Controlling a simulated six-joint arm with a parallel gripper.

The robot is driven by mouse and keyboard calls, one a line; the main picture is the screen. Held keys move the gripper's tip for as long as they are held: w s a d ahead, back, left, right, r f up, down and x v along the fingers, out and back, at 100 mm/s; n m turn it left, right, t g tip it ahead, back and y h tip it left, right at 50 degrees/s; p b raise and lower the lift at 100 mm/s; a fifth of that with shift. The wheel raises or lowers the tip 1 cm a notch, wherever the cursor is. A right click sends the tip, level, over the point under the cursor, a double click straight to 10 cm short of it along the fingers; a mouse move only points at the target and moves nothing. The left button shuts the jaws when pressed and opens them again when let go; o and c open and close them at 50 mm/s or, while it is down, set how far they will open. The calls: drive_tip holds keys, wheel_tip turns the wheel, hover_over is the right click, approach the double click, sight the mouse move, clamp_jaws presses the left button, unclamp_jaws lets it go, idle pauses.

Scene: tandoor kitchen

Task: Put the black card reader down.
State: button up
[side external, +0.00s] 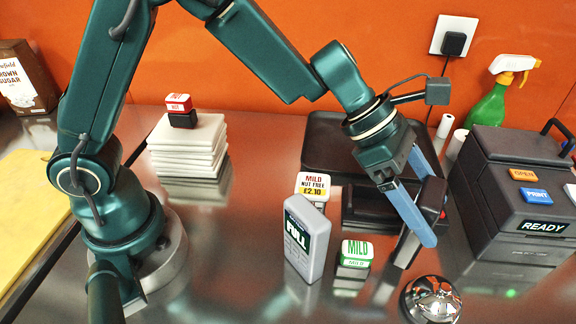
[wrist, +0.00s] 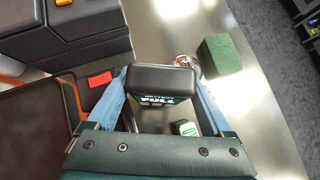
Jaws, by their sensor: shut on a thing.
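The black card reader (side external: 431,194) is between the two blue fingers of my gripper (side external: 420,218), which is shut on it at the right of the side view. It is tilted in that view, partly hidden by the near finger. Its lower end is close above the steel counter (side external: 345,305); I cannot tell whether it touches. In the wrist view the reader (wrist: 160,79) shows its dark top and a green label with white lettering, between the fingertips (wrist: 160,88).
A bell (side external: 432,300) is in front. A black printer (side external: 510,190) stands right, a dark tray (side external: 325,135) behind.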

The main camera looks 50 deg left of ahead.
drive_tip(key=w+a+r, duration=0.1)
drive_tip(key=a+r, duration=1.1)
drive_tip(key=r, duration=0.2)
drive_tip(key=s+d+m+g+y, duration=0.2)
drive_tip(key=s+d+m+g, duration=0.8)
drive_tip(key=s+d+m, duration=0.55)
wheel_tip(320, 180, down, 16)
drive_tip(key=s+a+n, duration=0.1)
drive_tip(key=a+n, duration=0.1)
drive_tip(key=shift+f, duration=0.25)
drive_tip(key=o, duration=1.5)
